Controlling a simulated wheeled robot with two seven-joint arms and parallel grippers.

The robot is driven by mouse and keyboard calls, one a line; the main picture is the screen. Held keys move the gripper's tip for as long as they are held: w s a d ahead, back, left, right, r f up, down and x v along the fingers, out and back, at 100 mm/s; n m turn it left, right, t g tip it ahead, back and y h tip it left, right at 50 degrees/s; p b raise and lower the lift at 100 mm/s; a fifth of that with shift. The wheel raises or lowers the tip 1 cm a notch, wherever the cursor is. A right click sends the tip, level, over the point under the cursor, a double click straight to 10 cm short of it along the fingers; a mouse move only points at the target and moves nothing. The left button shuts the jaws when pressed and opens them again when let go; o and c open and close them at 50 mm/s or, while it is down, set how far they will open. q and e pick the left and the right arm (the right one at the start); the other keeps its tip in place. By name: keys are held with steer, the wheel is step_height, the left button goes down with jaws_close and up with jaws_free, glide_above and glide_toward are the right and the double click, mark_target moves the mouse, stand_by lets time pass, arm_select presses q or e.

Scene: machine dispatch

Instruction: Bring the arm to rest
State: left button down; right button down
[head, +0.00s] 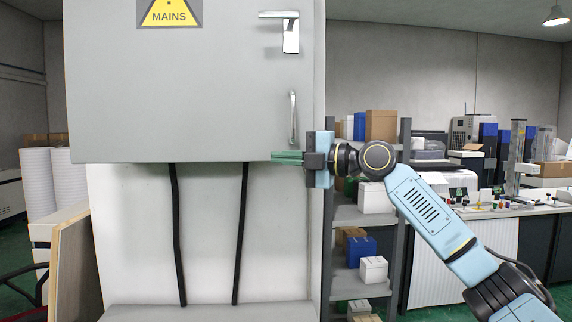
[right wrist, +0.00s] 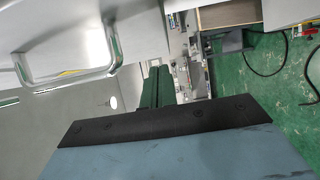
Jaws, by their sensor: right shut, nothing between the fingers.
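My right gripper (head: 275,157) reaches in from the right in the head view, with its green fingers together and nothing between them. Its fingertips are in front of the lower right part of a grey cabinet (head: 180,90), below the vertical handle (head: 293,118). I cannot tell whether they touch it. In the right wrist view the green fingers (right wrist: 154,85) also show closed, with a metal handle (right wrist: 108,40) to their left. My right arm (head: 430,210) is bent and raised. My left gripper is not in view.
The cabinet has a yellow MAINS sign (head: 169,13) and a lever handle (head: 285,30); two black cables (head: 178,230) hang below. A shelf with boxes (head: 373,270) stands behind my right arm. A workbench (head: 515,209) is at right. Green floor (right wrist: 240,110) shows in the wrist view.

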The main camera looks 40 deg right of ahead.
steer(key=w+d+b+v, duration=0.1)
steer(key=b+v, duration=0.1)
steer(key=v, duration=0.7)
steer(key=shift+d+b, duration=0.35)
steer(key=shift+d, duration=0.05)
steer(key=shift+f, duration=0.15)
